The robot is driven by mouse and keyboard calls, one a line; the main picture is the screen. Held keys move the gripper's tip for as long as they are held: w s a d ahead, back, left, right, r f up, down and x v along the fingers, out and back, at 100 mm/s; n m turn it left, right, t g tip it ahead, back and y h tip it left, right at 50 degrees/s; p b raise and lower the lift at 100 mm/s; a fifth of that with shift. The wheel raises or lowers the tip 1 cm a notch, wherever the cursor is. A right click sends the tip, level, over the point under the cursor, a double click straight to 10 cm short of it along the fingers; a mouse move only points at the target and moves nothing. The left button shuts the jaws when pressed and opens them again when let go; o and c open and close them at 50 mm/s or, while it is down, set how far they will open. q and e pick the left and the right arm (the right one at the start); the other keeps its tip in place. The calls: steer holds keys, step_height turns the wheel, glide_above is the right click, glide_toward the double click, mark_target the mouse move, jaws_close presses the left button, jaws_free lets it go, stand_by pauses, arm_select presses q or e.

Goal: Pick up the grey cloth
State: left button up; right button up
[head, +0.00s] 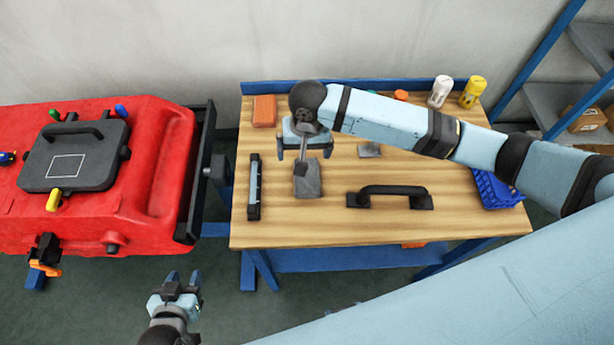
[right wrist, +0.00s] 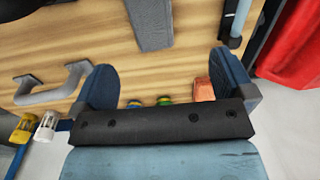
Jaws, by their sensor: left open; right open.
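The grey cloth (head: 310,186) lies on the wooden table, left of the black handle. It also shows at the top of the right wrist view (right wrist: 150,22). My right gripper (head: 305,151) is open and empty, just beyond the cloth on its far side. Its two blue fingers, spread apart, show in the right wrist view (right wrist: 162,66), with the cloth outside them. A narrow grey shape overlaps the cloth's far part in the head view; I cannot tell what it is. My left gripper (head: 183,280) is open and empty, low in front of the table's left side.
The black handle (head: 395,190) lies right of the cloth, a dark bar with a light blue strip (head: 254,188) left of it. An orange block (head: 264,110), bottles (head: 440,91) and a blue basket (head: 496,188) are on the table. A red tank (head: 155,150) stands left.

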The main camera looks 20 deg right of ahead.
glide_above(307, 176)
steer(key=shift+h, duration=0.4)
steer(key=f, duration=0.7)
steer(key=shift+w+d+f+p, duration=0.2)
steer(key=shift+p, duration=0.1)
steer(key=shift+f, duration=0.65)
steer(key=f, duration=0.2)
steer(key=f+p, duration=0.1)
steer(key=f, duration=0.1)
steer(key=shift+s+a+f, duration=0.1)
steer(key=shift+a, duration=0.1)
steer(key=shift+c, duration=0.5)
steer(key=c, duration=0.8)
